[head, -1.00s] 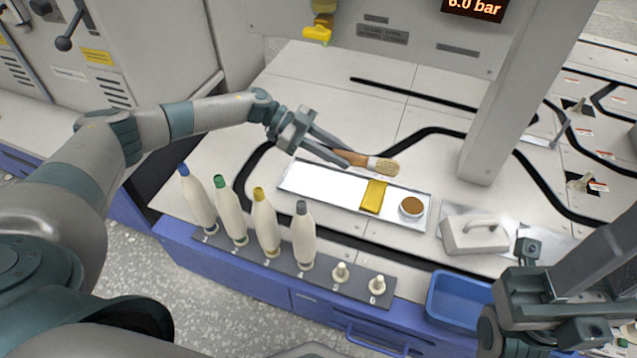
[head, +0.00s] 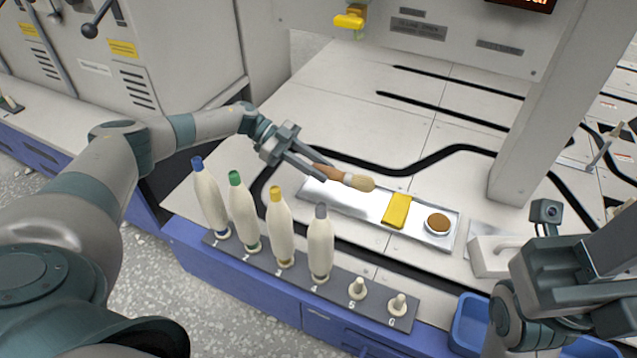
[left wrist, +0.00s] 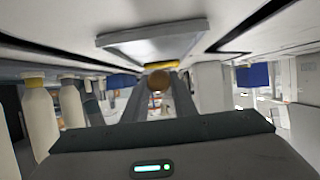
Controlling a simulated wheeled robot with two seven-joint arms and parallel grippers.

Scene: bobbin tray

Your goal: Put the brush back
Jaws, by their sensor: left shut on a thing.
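A brush with a wooden handle and pale bristles (head: 358,183) is held in my left gripper (head: 316,172), which is shut on its handle. The brush points right, over the left part of a shiny metal tray (head: 350,204); whether it touches the tray is hard to tell. In the left wrist view the brush's round brown end (left wrist: 158,81) shows between the fingers. A yellow cloth (head: 397,210) and a round tin with brown content (head: 438,223) sit in the tray's right part. My right gripper (head: 545,235) is at the lower right; its fingertips are not clear.
Several white bobbins with coloured tops, among them a grey-topped one (head: 320,245), stand on a dark numbered rack (head: 345,300) at the front edge. Two pegs on it are bare. A blue bin (head: 468,325) and a grey handled block (head: 488,258) are at right. A machine column (head: 545,120) rises behind.

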